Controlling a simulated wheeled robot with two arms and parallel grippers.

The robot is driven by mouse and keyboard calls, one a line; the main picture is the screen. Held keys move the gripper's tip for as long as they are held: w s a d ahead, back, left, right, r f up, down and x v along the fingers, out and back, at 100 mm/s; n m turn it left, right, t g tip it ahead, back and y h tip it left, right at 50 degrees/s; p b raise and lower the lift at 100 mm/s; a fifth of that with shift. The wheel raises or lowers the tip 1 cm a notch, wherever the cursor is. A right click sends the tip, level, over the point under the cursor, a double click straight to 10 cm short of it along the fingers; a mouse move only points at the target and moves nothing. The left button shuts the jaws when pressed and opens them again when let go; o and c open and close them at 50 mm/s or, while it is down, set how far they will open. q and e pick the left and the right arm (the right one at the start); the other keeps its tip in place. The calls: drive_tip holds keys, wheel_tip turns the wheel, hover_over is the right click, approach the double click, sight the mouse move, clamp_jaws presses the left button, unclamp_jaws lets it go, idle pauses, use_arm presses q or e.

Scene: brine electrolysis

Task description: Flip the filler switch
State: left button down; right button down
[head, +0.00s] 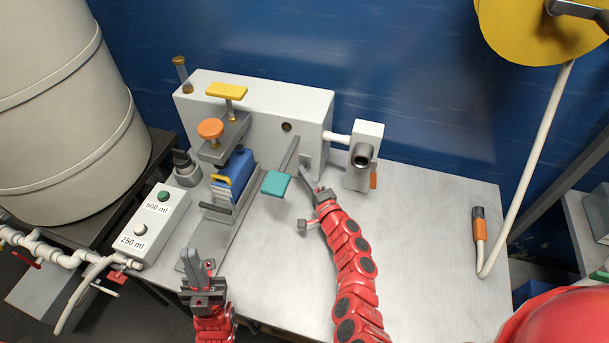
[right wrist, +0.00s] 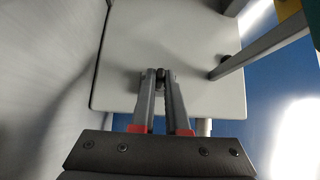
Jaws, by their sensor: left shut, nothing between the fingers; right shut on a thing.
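The filler is a white box (head: 258,103) at the back of the metal table. The filler switch (head: 305,161) is a small grey part low on its front face, largely hidden by my right gripper (head: 304,174). In the right wrist view, my right gripper (right wrist: 161,82) is shut on the small dark switch lever (right wrist: 160,73) in front of the pale box face. Which way the lever points cannot be made out. My left gripper (head: 190,257) is shut and empty at the table's front left, apart from the filler.
A teal-ended lever (head: 276,183) juts out just left of my right gripper. A blue container (head: 236,172) stands under the orange-knobbed clamp (head: 210,129). A button box (head: 153,224) is at left. The right tabletop is mostly clear near a hose end (head: 479,229).

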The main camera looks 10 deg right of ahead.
drive_tip(key=shift+f, duration=0.1)
drive_tip(key=f+n+b, duration=0.1)
drive_tip(key=b, duration=0.5)
drive_tip(key=shift+t, duration=0.3)
drive_tip(key=shift+r+b, duration=0.1)
drive_tip(key=shift+b, duration=0.2)
drive_tip(key=shift+r, duration=0.15)
drive_tip(key=c, duration=0.9)
unclamp_jaws()
drive_tip(key=v, duration=0.7)
drive_tip(key=shift+s+d+b, duration=0.15)
drive_tip(key=shift+b, duration=0.15)
